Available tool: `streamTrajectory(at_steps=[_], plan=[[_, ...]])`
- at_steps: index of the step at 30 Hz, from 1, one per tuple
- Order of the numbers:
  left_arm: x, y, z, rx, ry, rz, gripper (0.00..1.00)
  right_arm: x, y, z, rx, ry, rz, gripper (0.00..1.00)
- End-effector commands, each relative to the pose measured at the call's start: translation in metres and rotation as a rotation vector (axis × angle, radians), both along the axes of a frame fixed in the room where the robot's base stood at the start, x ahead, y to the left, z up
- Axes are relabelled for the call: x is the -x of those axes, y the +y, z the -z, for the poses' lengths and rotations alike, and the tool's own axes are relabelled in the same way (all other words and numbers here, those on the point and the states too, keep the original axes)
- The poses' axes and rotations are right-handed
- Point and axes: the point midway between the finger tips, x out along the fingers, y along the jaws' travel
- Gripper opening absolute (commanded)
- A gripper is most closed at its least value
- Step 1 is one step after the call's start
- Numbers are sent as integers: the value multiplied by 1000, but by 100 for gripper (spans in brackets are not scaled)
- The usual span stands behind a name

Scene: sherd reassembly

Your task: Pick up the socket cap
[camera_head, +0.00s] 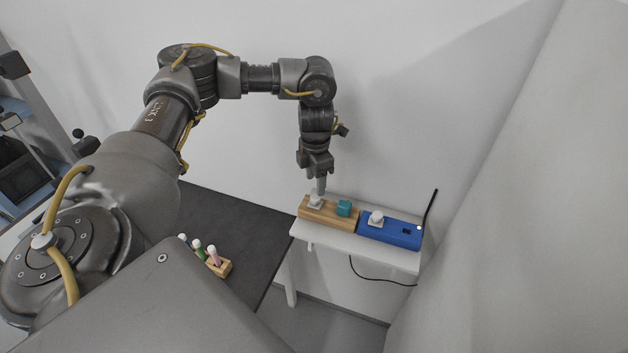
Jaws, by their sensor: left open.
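A wooden block (335,219) sits on a small white shelf table by the wall. A small white piece (315,202) sits on its left part and a teal cube (344,208) on its right part. Another white piece (376,218) sits on a blue power strip (402,235) to the right. I cannot tell by shape which of these small pieces is the socket cap. My left gripper (320,190) points down, open, right above the white piece on the wooden block. Whether its fingers touch that piece is too small to tell. My right gripper is out of view.
The white shelf table (345,244) has a bare front strip. A black cable (430,212) rises at the strip's right end, and another hangs below the table. A dark table (235,228) at left holds a small wooden rack (219,269) with coloured pegs. Walls stand close behind and right.

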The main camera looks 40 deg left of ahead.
Motion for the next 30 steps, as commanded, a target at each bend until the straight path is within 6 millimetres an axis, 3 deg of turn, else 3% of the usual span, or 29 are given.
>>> streamTrajectory(at_steps=[4,10,13,17,21,30], plan=[[1,1,13,0,0,-3,52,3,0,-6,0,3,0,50],[2,3,18,-1,0,-6,52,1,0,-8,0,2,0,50],[3,2,24,0,3,-5,52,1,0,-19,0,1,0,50],[4,2,44,-1,4,-6,52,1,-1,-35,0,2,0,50],[3,2,63,0,1,-6,52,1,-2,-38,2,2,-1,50],[2,2,69,0,-1,-6,52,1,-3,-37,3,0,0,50]])
